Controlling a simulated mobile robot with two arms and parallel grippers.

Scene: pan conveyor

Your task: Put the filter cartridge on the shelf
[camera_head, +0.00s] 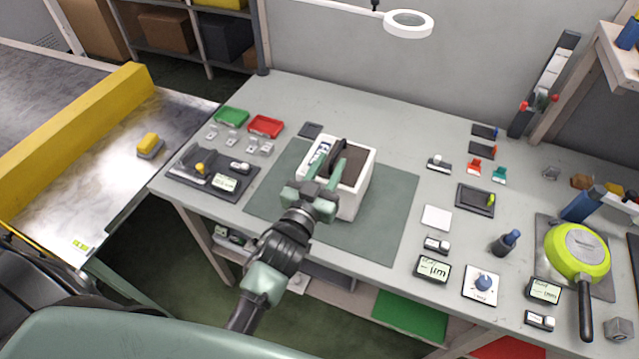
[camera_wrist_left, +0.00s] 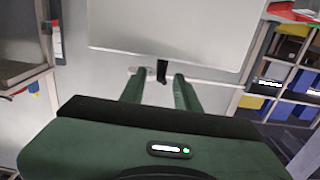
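A white box-shaped unit (camera_head: 350,205) with a dark brown top face and a black upright part stands on the dark green mat (camera_head: 395,220) on the workbench. It is the likeliest filter cartridge, but I cannot tell for sure. My left gripper (camera_head: 331,165) is at its near side, overlapping its top in the head view. In the left wrist view the two green fingers (camera_wrist_left: 160,88) are apart, with a narrow black thing (camera_wrist_left: 161,70) between or beyond them; contact is unclear. A wooden shelf (camera_head: 608,55) is at the upper right. My right gripper is not in view.
Green (camera_head: 231,116) and red (camera_head: 266,125) trays and a dark fixture (camera_head: 212,175) are left of the mat. Small parts and a lime pan (camera_head: 577,250) crowd the right. A ring lamp (camera_head: 408,22) hangs above. The back middle is clear.

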